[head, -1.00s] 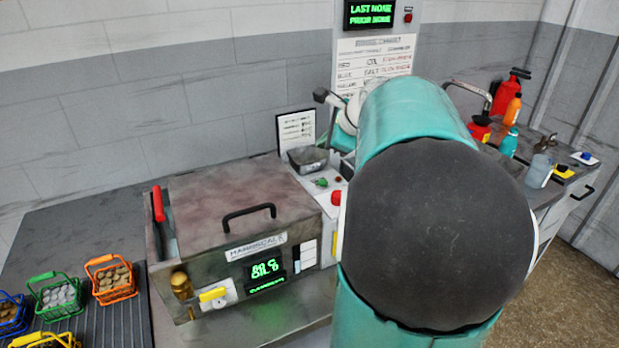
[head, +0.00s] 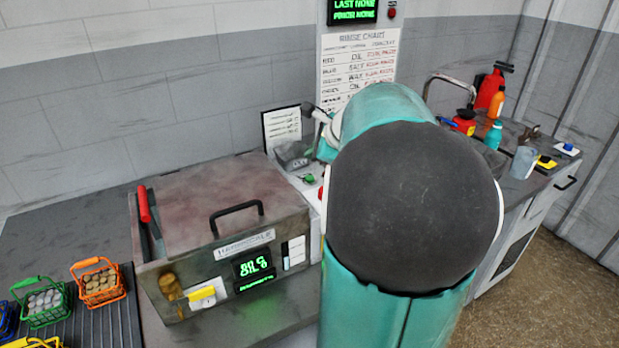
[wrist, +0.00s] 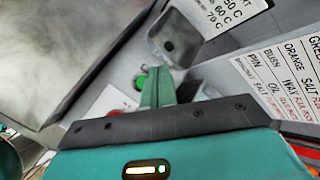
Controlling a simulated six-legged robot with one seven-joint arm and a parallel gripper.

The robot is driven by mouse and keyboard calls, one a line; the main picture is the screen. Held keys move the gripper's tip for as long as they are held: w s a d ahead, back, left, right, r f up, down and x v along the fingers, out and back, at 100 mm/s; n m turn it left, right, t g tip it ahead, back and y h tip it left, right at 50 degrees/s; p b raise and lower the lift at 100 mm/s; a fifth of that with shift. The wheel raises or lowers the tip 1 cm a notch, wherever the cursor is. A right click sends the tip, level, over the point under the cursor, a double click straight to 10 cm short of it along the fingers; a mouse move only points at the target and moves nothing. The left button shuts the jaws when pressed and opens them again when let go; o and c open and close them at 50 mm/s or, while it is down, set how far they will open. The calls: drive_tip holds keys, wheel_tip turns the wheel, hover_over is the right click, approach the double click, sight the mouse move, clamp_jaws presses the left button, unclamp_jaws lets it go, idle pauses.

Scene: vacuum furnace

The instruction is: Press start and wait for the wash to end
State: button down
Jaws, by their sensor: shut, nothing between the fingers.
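The washer (head: 225,235) is a stained metal box with its lid closed and a black handle on top. Its green-lit display (head: 254,268) seems to read 80 C and OIL. On the panel to its right are a green button (head: 308,178) and a red button (head: 320,193). My gripper (wrist: 158,78) is shut and empty in the wrist view. Its fingertips are right beside the green button (wrist: 141,82) and overlap it in the picture; I cannot tell whether they touch it. In the head view my arm hides most of the gripper.
Wire baskets of parts, including an orange one (head: 99,282), stand on the ribbed rack at left. A metal cup (head: 292,155) and a small sign (head: 282,127) are behind the panel. Bottles and a sink tap stand at right. A rinse chart (head: 357,68) hangs behind.

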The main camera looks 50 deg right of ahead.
sight(313, 179)
drive_tip(key=shift+f, duration=2.15)
drive_tip(key=shift+f, duration=0.1)
drive_tip(key=shift+f, duration=0.3)
drive_tip(key=shift+f, duration=0.4)
idle(1.0)
drive_tip(key=shift+r, duration=0.8)
drive_tip(key=shift+r, duration=2.55)
